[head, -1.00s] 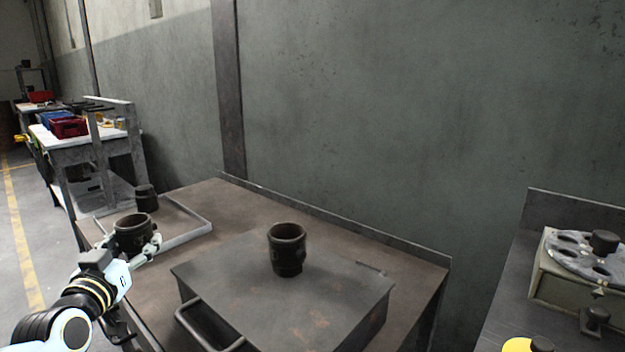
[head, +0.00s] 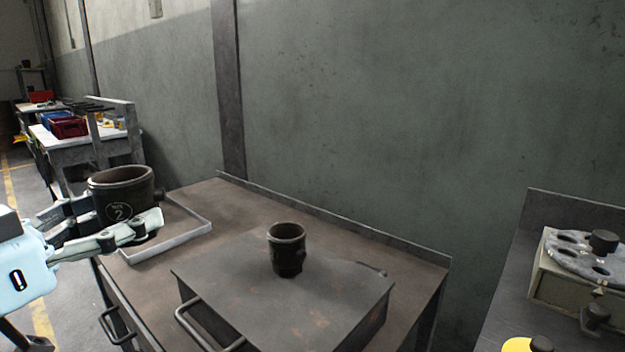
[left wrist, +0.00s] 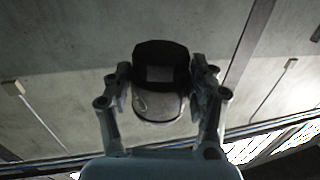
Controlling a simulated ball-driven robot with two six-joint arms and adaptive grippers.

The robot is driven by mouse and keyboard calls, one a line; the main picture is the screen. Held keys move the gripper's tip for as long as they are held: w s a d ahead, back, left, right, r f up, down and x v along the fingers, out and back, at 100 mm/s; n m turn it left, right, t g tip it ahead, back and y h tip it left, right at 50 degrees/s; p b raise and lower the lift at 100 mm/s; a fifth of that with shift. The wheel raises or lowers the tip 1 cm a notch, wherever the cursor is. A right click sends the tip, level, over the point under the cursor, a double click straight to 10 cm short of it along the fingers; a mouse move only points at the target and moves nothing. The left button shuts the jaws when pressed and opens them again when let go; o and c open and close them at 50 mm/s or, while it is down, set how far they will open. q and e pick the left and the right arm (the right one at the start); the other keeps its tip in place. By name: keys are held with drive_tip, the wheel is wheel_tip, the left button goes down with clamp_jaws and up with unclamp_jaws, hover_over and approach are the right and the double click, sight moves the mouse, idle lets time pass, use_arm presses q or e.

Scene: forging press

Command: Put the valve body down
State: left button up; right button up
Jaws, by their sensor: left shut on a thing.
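My left gripper (head: 112,222) is shut on a dark, hollow valve body (head: 122,183) marked with a circled 2. It holds the valve body upright, open end up, at the left of the head view, in front of a shallow light-rimmed tray (head: 180,240). In the left wrist view the valve body (left wrist: 160,105) sits between the two fingers (left wrist: 162,100). A second dark valve body (head: 287,250) stands upright on the raised metal box (head: 330,295) in the middle of the bench. My right gripper does not show.
The brown bench top (head: 235,210) is bare between the tray and the back ledge. Handles (head: 205,330) stick out at its front. At right, a fixture with a holed disc (head: 585,252) stands on another bench. Red bins (head: 70,127) are on a far table.

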use_arm(q)
drive_tip(key=shift+r, duration=0.1)
drive_tip(key=w+a+f+n+t+y+p, duration=0.1)
drive_tip(key=w+a+f+n+t+y, duration=0.15)
drive_tip(key=w+a+f+y, duration=0.5)
drive_tip(key=n+y+b, duration=0.2)
drive_tip(key=n+b, duration=0.2)
drive_tip(key=b, duration=0.1)
hover_over(147, 291)
wheel_tip(147, 291, down, 12)
drive_tip(key=shift+r, duration=0.1)
wheel_tip(147, 291, down, 4)
drive_tip(key=b, duration=0.4)
drive_tip(key=shift+r, duration=0.1)
drive_tip(key=shift+f, duration=0.2)
drive_tip(key=o, duration=1.2)
